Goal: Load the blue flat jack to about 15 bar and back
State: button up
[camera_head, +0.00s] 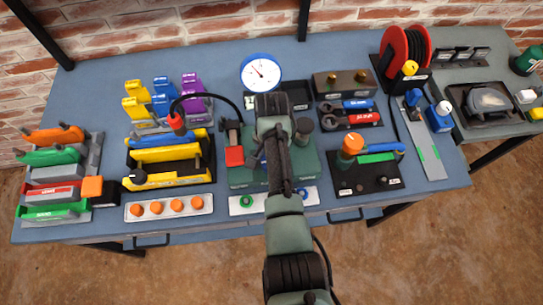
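A round white pressure gauge (262,72) with a blue rim stands at the back middle; its needle is too small to read. A black hose with a red end piece (176,122) arches left of it. A blue flat piece (168,138) lies behind a yellow one in a yellow-and-black stand (190,178); I cannot tell if it is the flat jack. Another bit of blue (262,160) shows beside my arm on a green plate (240,182). A black panel (352,182) carries an orange knob (352,144) and a blue-and-green handle. My arm covers the middle; my gripper's fingers are hidden.
Coloured slabs (52,157) stand in racks at the left. A strip with several orange knobs (168,207) lies at the front. A red hose reel (405,48) stands at the back right, beside a side table (480,128). A brick wall is behind. Bare blue tabletop (95,85) shows at the back left.

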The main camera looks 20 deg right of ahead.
jog(key=shift+w+r, duration=0.1)
jog(key=o, duration=1.4)
jog(key=shift+c, duration=0.2)
notch_tip(320, 180, up, 13)
jog(key=shift+b, duration=0.35)
